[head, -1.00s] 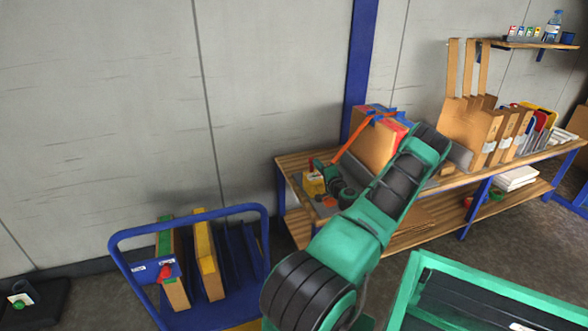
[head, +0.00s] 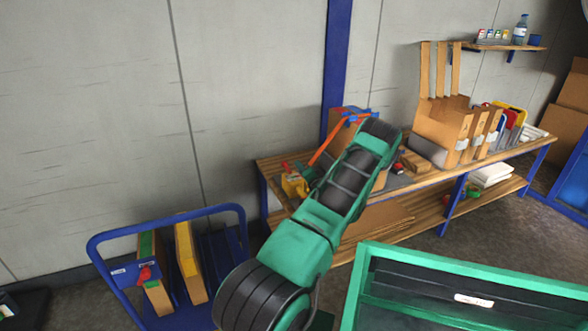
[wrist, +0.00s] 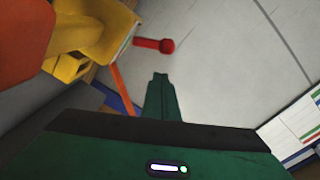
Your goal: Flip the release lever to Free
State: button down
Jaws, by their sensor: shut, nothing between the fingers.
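A small red lever (head: 145,274) sits on a blue panel at the left end of the blue cart (head: 241,214), with white labels beside it too small to read. It hangs downward. Another red handle with a round knob (wrist: 166,46) shows in the wrist view beside a yellow device; that device (head: 294,185) stands on the wooden bench in the head view. I cannot tell for certain which is the release lever. My gripper (wrist: 160,80) is shut and empty, below the red handle in the wrist picture and apart from it. My forearm mostly hides it in the head view.
The cart holds upright panels with green (head: 147,245) and yellow (head: 184,220) edges. The bench (head: 400,188) carries cardboard holders (head: 440,128) and other goods. A green-framed case (head: 452,258) stands at the lower right. Floor shows between cart, bench and case.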

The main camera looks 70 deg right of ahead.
jog(key=v, duration=1)
jog(key=shift+s+a+r, duration=0.1)
jog(key=shift+s+r, duration=0.05)
jog(key=shift+s, duration=0.2)
